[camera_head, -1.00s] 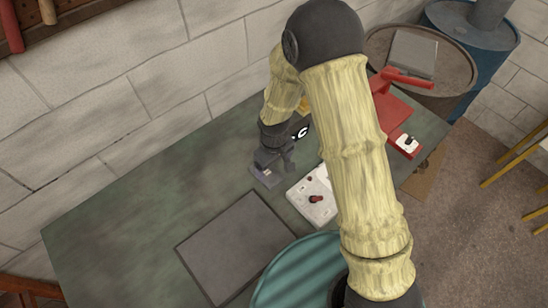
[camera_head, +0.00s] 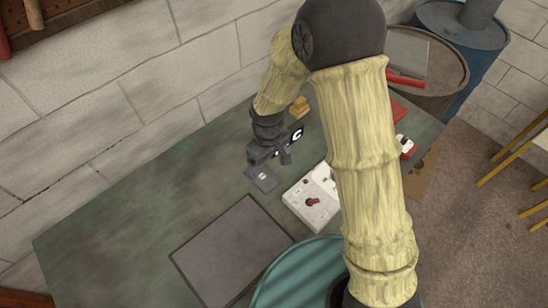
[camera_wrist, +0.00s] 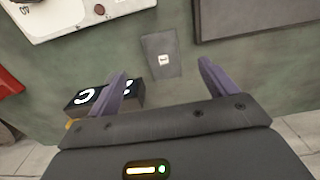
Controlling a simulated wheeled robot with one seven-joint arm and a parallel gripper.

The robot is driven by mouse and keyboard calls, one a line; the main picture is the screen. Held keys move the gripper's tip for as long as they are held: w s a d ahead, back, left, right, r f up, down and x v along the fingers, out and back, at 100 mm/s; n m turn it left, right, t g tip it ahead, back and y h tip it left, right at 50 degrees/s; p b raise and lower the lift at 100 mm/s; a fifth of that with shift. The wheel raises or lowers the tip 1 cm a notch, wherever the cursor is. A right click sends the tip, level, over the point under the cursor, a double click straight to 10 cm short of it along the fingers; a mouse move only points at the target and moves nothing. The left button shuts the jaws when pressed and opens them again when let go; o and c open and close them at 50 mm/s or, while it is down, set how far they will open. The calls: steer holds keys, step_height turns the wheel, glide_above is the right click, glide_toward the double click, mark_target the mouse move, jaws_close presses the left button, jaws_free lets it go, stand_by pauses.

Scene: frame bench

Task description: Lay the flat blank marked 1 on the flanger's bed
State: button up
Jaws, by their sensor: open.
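A small flat grey blank (camera_head: 261,180) with a white label lies on the green bench. In the wrist view the blank (camera_wrist: 160,68) is between and beyond the two fingers; its label has a dark mark too small to read surely. My gripper (camera_head: 270,158) is close to the blank in the head view. In the wrist view my gripper (camera_wrist: 162,69) is open, with nothing between its purple-grey fingers. A red machine (camera_head: 398,107), possibly the flanger, is mostly hidden behind my arm, and its bed cannot be made out.
A white panel with a red knob (camera_head: 318,203) and a dark plate (camera_head: 228,255) lie nearby. The left bench is clear.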

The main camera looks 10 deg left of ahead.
steer(key=s+d+r+m+t, duration=0.1)
steer(key=s+d+r+m, duration=0.1)
steer(key=d, duration=0.5)
steer(key=s+d+r+m, duration=0.2)
steer(key=d+r+m, duration=0.2)
steer(key=d+r, duration=0.2)
steer(key=s+d+r+m+t, duration=0.1)
steer(key=d+r+m, duration=0.3)
steer(key=d, duration=0.5)
steer(key=shift+s+d+r+t, duration=0.25)
steer(key=shift+s+r+t, duration=0.05)
steer(key=shift+s, duration=0.5)
steer(key=shift+o, duration=0.4)
steer(key=shift+c, duration=0.4)
